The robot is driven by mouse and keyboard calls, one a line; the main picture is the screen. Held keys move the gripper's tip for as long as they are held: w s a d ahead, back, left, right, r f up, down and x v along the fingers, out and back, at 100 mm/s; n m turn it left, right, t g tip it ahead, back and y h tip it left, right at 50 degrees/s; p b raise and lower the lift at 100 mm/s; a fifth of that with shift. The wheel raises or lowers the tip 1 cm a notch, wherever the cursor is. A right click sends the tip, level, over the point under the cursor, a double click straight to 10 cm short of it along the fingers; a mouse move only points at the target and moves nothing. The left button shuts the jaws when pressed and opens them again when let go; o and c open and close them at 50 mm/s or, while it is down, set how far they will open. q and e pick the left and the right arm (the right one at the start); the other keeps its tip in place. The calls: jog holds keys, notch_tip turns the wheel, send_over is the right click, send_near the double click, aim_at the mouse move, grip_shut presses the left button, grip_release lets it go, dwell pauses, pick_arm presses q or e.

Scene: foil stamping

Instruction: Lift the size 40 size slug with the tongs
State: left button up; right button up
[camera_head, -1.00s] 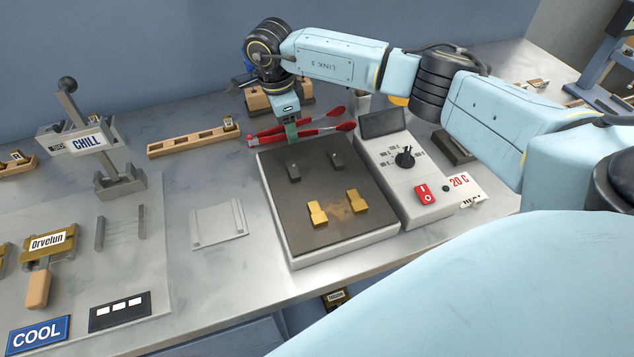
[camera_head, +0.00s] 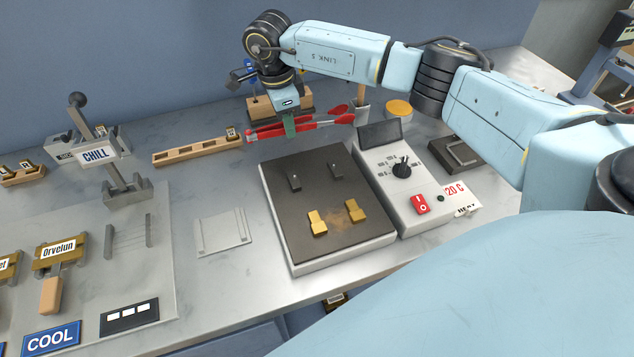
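The red tongs (camera_head: 322,121) are held by my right gripper (camera_head: 289,125) around a green middle part, above the back edge of the hot plate. Their left end is close to a small labelled piece (camera_head: 232,133) at the right end of a wooden slotted rack (camera_head: 190,151); I cannot tell whether they touch. That label is too small to read, so I cannot tell which piece is the size 40 slug. My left gripper is not in view.
The hot plate (camera_head: 328,245) adjoins a control box (camera_head: 402,172) with a knob, red switch and "20 C" sign. A grey tray (camera_head: 222,232) lies left of it. The CHILL stand (camera_head: 125,190) and Orvelun tool (camera_head: 60,255) are further left. A wooden block (camera_head: 262,107) stands behind my gripper.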

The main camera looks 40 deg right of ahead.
notch_tip(320, 180, up, 8)
jog(key=p, duration=0.4)
jog(key=shift+p, duration=0.3)
jog(key=shift+f, duration=0.1)
